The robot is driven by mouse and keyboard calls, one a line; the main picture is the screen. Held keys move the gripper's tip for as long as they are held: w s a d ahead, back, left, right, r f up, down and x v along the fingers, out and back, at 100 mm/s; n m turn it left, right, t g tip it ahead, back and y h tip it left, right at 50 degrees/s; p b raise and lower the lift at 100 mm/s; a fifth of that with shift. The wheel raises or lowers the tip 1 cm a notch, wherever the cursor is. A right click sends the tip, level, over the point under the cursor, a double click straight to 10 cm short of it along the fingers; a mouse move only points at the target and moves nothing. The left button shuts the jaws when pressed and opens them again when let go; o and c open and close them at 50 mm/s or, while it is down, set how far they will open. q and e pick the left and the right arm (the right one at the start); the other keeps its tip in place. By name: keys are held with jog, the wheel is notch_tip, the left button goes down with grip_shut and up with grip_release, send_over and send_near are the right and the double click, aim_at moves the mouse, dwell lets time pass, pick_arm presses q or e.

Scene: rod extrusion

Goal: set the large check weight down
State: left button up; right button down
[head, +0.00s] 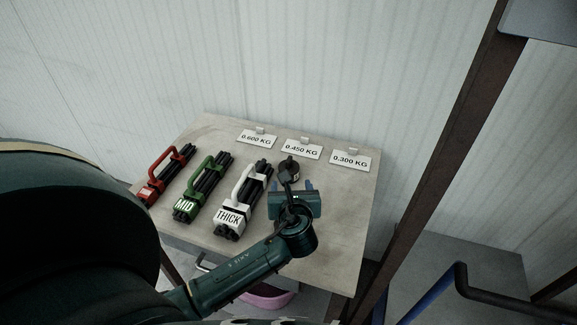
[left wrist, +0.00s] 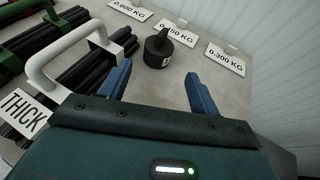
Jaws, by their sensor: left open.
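A dark check weight (head: 289,168) with a knob on top stands upright on the table, in front of the 0.450 KG sign (head: 301,149). It also shows in the left wrist view (left wrist: 157,52), beyond my fingertips. My left gripper (head: 291,187) is over the table just in front of the weight. Its blue fingers in the left wrist view (left wrist: 160,82) are spread wide with nothing between them. The weight is apart from both fingers. My right gripper is in neither view.
The white THICK rod bundle (head: 240,198) lies close to the left of my gripper. The green MID bundle (head: 203,187) and a red bundle (head: 168,174) lie farther left. Signs for 0.600 KG (head: 256,139) and 0.300 KG (head: 350,160) stand along the back. The table's right side is clear.

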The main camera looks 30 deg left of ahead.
aim_at(289, 169)
pick_arm(q)
jog(key=b+x, duration=0.1)
jog(key=x, duration=1)
jog(key=shift+w+a, duration=0.15)
jog(key=shift+w, duration=0.05)
jog(key=shift+c, duration=0.5)
grip_shut()
jog(key=shift+w+r, duration=0.1)
jog(key=shift+r, duration=0.05)
